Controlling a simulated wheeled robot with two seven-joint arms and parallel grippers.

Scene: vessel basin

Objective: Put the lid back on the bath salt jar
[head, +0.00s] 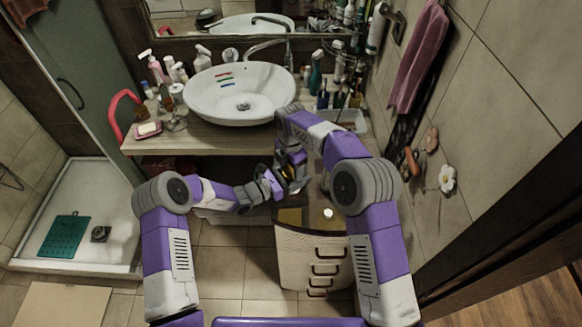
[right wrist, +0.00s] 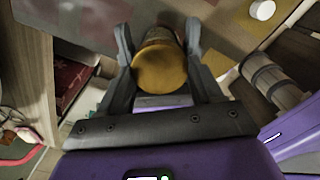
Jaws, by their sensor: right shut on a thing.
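My right gripper (right wrist: 160,48) is shut on a round, amber-brown vessel that looks like the bath salt jar (right wrist: 161,67); its golden round end faces the wrist camera. In the head view the right gripper (head: 291,172) is above the left part of the drawer cabinet, and the jar is largely hidden by the fingers. A small white round piece, possibly the lid (head: 328,212), lies on the cabinet top to the right; it also shows in the right wrist view (right wrist: 263,9). My left gripper (head: 270,184) is close beside the right one; its jaws are too small to read.
The drawer cabinet (head: 317,265) stands below the washbasin counter (head: 205,139). The white basin (head: 240,93) sits on the counter, with several bottles around it. A pink soap dish (head: 148,130) is at the counter's left. Flower-shaped hooks (head: 447,179) are on the right wall.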

